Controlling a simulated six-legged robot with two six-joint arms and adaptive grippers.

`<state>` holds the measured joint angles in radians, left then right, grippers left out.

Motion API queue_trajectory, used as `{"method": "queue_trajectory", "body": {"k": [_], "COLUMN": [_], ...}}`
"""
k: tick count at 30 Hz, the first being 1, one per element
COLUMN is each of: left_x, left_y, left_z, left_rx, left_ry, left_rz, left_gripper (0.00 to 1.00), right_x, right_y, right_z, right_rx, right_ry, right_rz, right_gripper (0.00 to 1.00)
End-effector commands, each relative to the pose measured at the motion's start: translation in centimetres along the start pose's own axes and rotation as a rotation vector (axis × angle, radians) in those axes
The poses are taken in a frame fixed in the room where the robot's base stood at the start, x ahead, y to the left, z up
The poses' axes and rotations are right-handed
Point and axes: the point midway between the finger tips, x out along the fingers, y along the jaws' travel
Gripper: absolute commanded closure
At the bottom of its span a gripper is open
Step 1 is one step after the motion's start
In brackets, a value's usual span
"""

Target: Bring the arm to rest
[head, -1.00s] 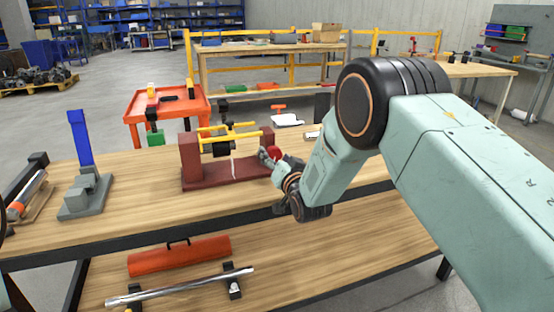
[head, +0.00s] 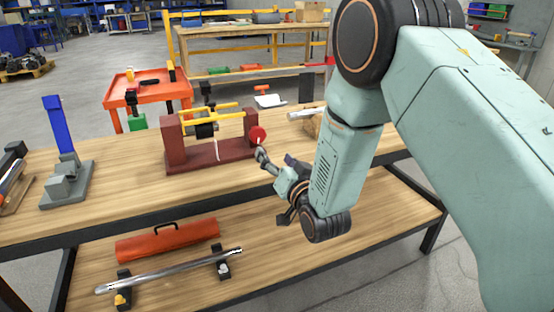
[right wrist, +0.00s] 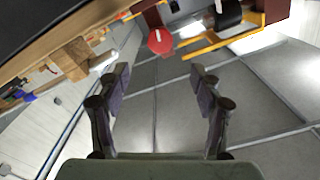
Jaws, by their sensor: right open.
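My right gripper (head: 280,188) is in front of the workbench, just below and right of the maroon frame's red disc in the head view. In the right wrist view its two fingers (right wrist: 160,78) stand wide apart, with only grey floor showing between them. The maroon frame (head: 210,155) stands on the bench top with yellow bars and a black part across it. Its red disc (head: 258,135) also shows in the right wrist view (right wrist: 160,41), beyond the fingertips and apart from them. My left gripper is not in view.
A blue post on a grey base (head: 66,185) stands on the bench's left. An orange case (head: 168,240) and a metal bar (head: 170,271) lie on the lower shelf. An orange cart (head: 148,90) stands behind. Floor right of the bench is clear.

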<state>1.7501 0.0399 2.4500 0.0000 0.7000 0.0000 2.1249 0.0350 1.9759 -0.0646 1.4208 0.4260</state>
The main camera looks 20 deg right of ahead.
Motion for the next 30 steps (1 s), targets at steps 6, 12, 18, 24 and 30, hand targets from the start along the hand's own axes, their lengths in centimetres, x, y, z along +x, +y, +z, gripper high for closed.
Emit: {"method": "queue_trajectory", "body": {"k": [6, 12, 18, 24, 30], "left_x": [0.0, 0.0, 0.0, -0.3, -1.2], "left_y": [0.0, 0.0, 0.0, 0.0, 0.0], "left_z": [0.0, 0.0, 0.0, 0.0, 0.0], "left_rx": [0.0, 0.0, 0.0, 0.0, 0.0], "left_ry": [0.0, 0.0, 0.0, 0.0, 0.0], "left_rz": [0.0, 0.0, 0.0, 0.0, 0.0], "left_gripper": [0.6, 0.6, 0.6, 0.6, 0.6], "right_x": [-0.2, -0.2, -0.3, -6.3, -16.6], "right_y": [0.0, 0.0, 0.5, 4.3, 7.5], "right_z": [-0.1, 0.0, 1.0, 9.3, 16.9], "right_rx": [0.0, 0.0, -0.047, -0.191, -0.275], "right_ry": [0.001, 0.001, -0.045, -0.409, -0.795], "right_rz": [0.0, 0.0, 0.021, 0.157, 0.25], "right_gripper": [0.35, 0.35, 0.35, 0.35, 0.35]}}
